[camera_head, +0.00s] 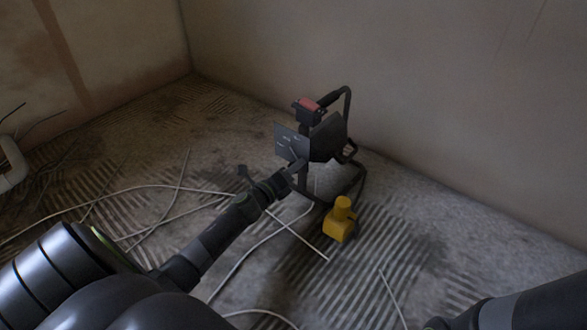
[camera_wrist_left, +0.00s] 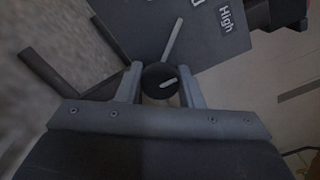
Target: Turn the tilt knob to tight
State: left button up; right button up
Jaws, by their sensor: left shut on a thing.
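A dark device in a tubular frame stands on the floor, with a flat grey panel (camera_head: 287,141) facing my left arm. In the left wrist view, a round black knob (camera_wrist_left: 153,78) with a short white pointer mark sits between the fingertips of my left gripper (camera_wrist_left: 160,84). The fingers are shut on it from both sides. The panel (camera_wrist_left: 165,25) behind it carries a pale line and a label reading "High"; another label is cut off. In the head view my left gripper (camera_head: 287,178) reaches the panel's lower edge and hides the knob.
A red-topped part (camera_head: 307,104) sits above the panel. A yellow object (camera_head: 341,222) stands on the floor in front of the device. Pale cables (camera_head: 240,262) run across the ridged floor. Walls stand behind. My right forearm enters at lower right.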

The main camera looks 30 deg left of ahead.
pick_arm(q)
jog(key=o, duration=1)
jog(key=s+a+p, duration=0.1)
jog(key=s+p, duration=0.2)
jog(key=s, duration=1.4)
jog(key=shift+s+a, duration=0.2)
jog(key=shift+p, duration=0.3)
